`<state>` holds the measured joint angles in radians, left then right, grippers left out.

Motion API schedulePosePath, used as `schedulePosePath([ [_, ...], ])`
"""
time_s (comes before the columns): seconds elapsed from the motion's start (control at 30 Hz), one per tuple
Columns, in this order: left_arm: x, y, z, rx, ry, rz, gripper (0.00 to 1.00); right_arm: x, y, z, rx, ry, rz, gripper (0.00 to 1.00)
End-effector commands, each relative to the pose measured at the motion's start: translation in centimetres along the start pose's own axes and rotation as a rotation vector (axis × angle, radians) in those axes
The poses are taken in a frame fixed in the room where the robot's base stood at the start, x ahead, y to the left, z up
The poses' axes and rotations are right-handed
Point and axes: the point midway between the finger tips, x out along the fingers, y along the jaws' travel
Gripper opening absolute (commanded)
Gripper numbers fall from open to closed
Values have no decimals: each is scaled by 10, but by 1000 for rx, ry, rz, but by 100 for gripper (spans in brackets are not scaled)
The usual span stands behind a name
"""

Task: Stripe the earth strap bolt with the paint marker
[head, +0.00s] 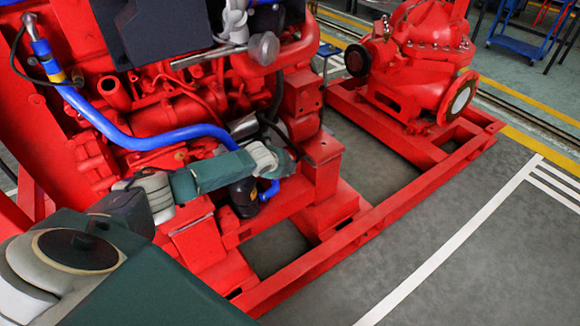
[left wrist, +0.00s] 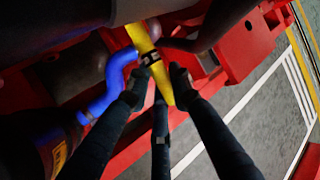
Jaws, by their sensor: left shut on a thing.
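My left gripper (left wrist: 159,78) has its dark fingers closed around a yellow, tapered piece with a black band, which looks like the paint marker (left wrist: 139,38). Its narrow end points down between the fingers in the left wrist view. In the head view my left arm reaches in from the lower left to the engine's lower side. The left gripper (head: 288,163) is there mostly hidden behind my wrist, and the marker cannot be made out. I cannot pick out the earth strap bolt in either view. My right gripper is not in view.
The red diesel engine (head: 165,120) carries a blue hose (head: 140,141), which also shows beside the fingers in the left wrist view (left wrist: 118,68). A red pump (head: 430,60) stands on the red base frame (head: 400,205). Grey floor with white lines is clear at right.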

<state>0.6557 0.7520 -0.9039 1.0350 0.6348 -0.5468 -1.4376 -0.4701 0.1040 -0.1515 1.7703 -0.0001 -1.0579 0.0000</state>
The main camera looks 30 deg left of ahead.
Motion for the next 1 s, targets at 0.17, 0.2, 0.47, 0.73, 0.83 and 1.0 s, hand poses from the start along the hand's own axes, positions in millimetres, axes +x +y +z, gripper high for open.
schedulePosePath([
  [0.17, 1, 28, 27, -37, -38, 50, 2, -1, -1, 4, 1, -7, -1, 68],
  [0.2, 2, 28, 27, -37, -38, 50, 2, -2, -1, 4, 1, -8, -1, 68],
  [0.47, 2, 29, 27, -37, -38, 50, 2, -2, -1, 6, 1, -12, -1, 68],
  [0.73, 2, 29, 27, -37, -38, 50, 2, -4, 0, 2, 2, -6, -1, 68],
  [0.83, 2, 29, 26, -37, -38, 50, 2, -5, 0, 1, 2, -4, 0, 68],
  [1.0, 2, 29, 26, -36, -38, 50, 2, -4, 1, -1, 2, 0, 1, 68],
])
